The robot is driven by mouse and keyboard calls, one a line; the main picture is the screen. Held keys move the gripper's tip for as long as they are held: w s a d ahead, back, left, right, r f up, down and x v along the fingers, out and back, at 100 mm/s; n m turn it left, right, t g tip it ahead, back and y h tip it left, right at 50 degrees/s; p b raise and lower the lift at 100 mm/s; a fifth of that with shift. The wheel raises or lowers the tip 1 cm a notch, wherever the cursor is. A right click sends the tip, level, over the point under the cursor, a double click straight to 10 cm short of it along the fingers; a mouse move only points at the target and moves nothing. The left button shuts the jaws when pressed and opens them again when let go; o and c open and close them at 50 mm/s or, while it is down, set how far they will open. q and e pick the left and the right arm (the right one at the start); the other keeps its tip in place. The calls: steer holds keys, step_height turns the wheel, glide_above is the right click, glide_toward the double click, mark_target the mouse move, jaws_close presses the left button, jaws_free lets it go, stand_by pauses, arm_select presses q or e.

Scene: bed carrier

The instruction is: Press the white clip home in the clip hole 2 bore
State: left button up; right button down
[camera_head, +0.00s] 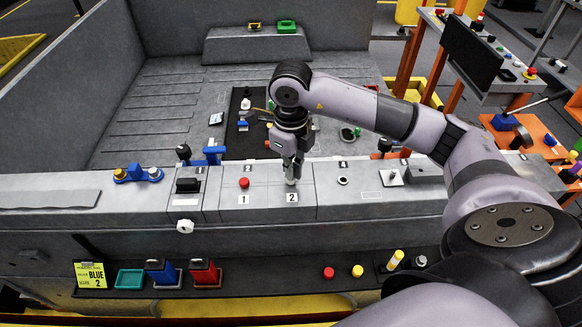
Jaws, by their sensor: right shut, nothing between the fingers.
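My right gripper (291,176) points straight down over the bed rail, with its fingers shut and empty. Its fingertips are right above the label 2 (292,197), at the place of clip hole 2. A small pale piece shows at the fingertips. I cannot tell whether it is the white clip or part of the fingers. The bore itself is hidden behind the gripper. To its left, a red clip (244,183) stands above the label 1 (244,199). My left gripper is not in view.
A white ring-shaped fitting (342,180) is on the rail to the right. A dark mat (238,145) with small parts lies behind the gripper. The front shelf holds a teal tray (130,279), a blue bin (162,273) and a red bin (205,273). A yellow note (91,275) reads BLUE 2.

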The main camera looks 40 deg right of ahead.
steer(key=shift+f+b, duration=0.35)
steer(key=shift+f, duration=0.05)
steer(key=shift+r, duration=0.15)
step_height(320, 180, up, 2)
steer(key=shift+p, duration=0.6)
steer(key=shift+r, duration=0.45)
step_height(320, 180, up, 12)
steer(key=shift+f, duration=0.15)
